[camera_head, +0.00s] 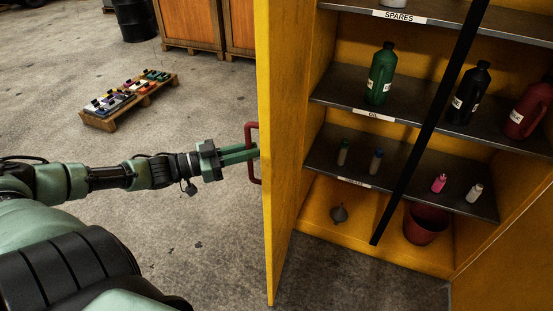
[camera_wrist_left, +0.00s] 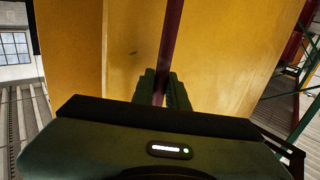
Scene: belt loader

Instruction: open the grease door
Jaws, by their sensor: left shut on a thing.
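The yellow grease door (camera_head: 278,150) stands swung open, seen nearly edge-on in the head view, to the left of the cabinet. Its red handle (camera_head: 250,130) sticks out on the door's left side. My left gripper (camera_head: 254,152) reaches the handle from the left and is shut on it. In the left wrist view the red handle bar (camera_wrist_left: 172,45) runs between the fingers of the gripper (camera_wrist_left: 166,90), with the yellow door (camera_wrist_left: 120,50) behind. My right gripper is in neither view.
The open cabinet has shelves (camera_head: 330,92) with a green bottle (camera_head: 381,75), a black bottle (camera_head: 468,95) and smaller bottles. A red bucket (camera_head: 425,224) stands at its bottom. A black bar (camera_head: 432,120) crosses in front. A pallet (camera_head: 130,100) lies on the floor at left.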

